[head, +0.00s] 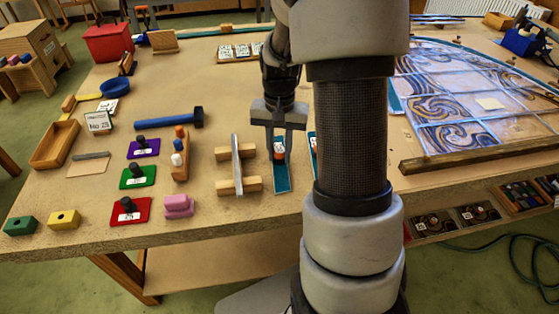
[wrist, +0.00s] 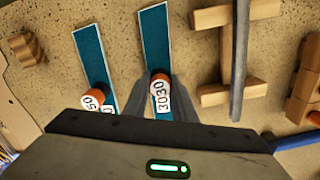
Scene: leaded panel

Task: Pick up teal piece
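Two flat teal strips lie on the table, each with an orange-topped, white-labelled tag.
A grey bar (head: 237,165) rests across wooden blocks (head: 240,186) just left of the strip. A blue hammer (head: 170,120), a wooden holder (head: 181,168) and coloured cards lie farther left. The leaded panel (head: 470,100) is on the right behind a wooden batten (head: 480,155).

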